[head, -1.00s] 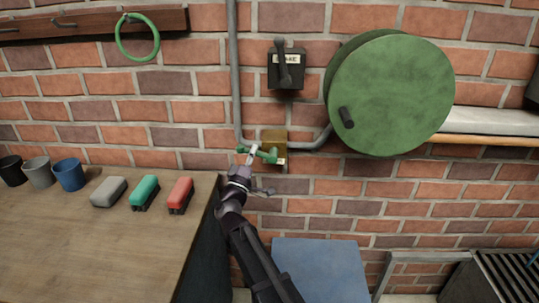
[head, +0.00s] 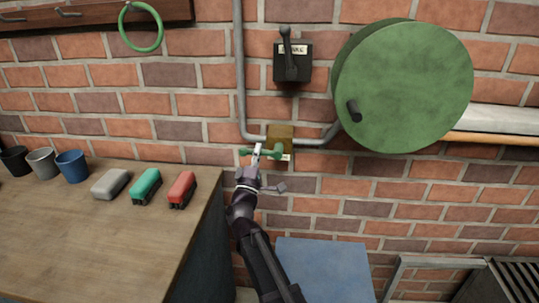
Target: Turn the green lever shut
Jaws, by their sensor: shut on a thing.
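The green lever (head: 272,151) sits on the front of a brass valve body (head: 281,133) on the brick wall, where the grey pipe runs into it from both sides. It lies roughly level across the picture, its left end at my gripper. My gripper (head: 256,152) reaches up from below and is shut on the lever near its left end. The fingers cover part of the lever. A small pale label (head: 286,157) shows just below the valve, partly hidden.
A large green drum (head: 403,86) hangs to the right, and a black lever box (head: 292,62) above. A wooden bench (head: 90,235) at the left carries several cups and blocks. A blue panel (head: 323,270) stands low on the right of my arm.

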